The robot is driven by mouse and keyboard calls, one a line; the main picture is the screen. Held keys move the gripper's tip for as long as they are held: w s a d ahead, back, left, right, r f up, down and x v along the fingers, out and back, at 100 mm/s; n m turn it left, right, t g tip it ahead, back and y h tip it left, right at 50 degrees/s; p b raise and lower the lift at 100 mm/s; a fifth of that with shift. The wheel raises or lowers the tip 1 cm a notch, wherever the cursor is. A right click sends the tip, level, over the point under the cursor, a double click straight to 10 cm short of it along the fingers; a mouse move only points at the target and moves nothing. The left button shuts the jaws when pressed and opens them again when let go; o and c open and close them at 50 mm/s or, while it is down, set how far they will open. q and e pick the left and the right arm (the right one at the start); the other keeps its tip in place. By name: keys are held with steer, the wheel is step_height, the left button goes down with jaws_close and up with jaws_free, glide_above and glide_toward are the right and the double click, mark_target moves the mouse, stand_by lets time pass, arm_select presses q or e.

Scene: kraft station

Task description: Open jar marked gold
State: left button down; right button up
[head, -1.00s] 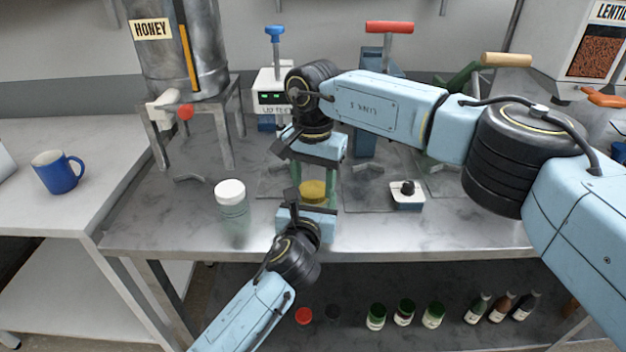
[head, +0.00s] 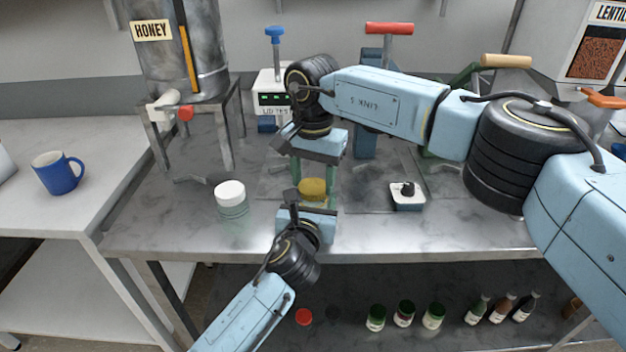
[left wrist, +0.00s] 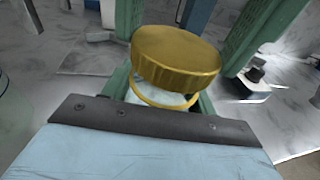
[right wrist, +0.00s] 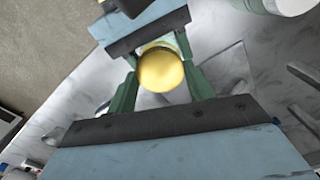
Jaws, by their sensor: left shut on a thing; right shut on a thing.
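My left gripper (head: 306,205) reaches in from the near side and is shut on the jar body (left wrist: 172,97), which is mostly hidden. My right gripper (head: 314,175) comes down from above, its green fingers on either side of the lid, shut on it. In the left wrist view the lid (left wrist: 178,60) sits above a thin gold band at the jar's neck. The right wrist view shows the lid (right wrist: 160,70) from above.
A white-lidded jar (head: 230,197) stands to the left. A small box with a black knob (head: 407,196) is to the right. A lid tester (head: 272,98) and presses stand behind. The honey tank (head: 182,60) is at the back left.

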mark_target(313, 186)
steer(key=shift+r, duration=0.6)
steer(key=shift+r, duration=2)
arm_select(q)
steer(key=shift+c, duration=1.9)
jaws_free()
